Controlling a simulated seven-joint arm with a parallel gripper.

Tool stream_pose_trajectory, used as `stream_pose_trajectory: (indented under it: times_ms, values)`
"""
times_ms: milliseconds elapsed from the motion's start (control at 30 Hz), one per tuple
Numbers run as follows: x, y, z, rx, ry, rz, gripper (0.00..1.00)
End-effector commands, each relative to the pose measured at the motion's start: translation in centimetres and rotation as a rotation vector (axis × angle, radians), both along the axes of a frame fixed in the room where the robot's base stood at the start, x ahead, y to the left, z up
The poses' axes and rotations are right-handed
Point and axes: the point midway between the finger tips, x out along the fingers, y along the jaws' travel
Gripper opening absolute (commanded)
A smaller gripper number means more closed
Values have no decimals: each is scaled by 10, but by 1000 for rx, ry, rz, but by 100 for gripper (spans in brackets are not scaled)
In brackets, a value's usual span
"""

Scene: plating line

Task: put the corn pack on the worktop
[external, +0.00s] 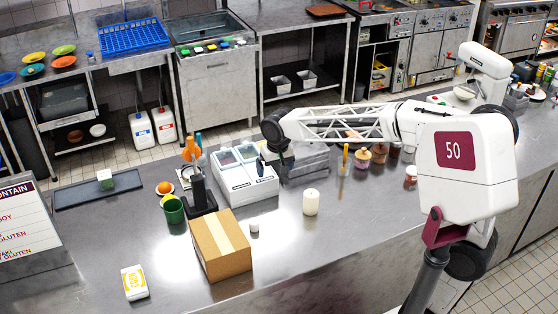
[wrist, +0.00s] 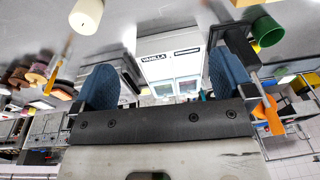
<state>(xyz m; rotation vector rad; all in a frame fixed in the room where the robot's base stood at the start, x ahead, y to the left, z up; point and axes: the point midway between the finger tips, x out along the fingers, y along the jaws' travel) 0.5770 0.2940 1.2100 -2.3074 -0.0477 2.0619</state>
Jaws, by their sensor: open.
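The corn pack (external: 135,282) is a small white and yellow pack. It rests on the steel worktop (external: 95,235) at the front left in the external view, left of a cardboard box. My gripper (external: 272,158) is well away from it, above the far right side of a white two-lid container (external: 246,185). In the wrist view my gripper (wrist: 165,80) has its two blue fingers wide apart with nothing between them. The corn pack does not show in the wrist view.
A dark tray (external: 75,193) lies behind left. A menu sign (external: 28,225) stands at the left edge.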

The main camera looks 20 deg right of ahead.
Motion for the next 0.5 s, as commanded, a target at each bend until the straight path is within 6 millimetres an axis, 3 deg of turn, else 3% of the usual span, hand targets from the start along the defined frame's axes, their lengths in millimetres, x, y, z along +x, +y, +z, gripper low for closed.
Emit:
stream_pose_trajectory:
  times_ms: [33, 200, 500]
  values:
    - [-8, -21, 2, 1, -6, -5, 100]
    - [-35, -79, 2, -3, -23, -8, 100]
    - [-95, -167, -6, -13, -54, -11, 100]
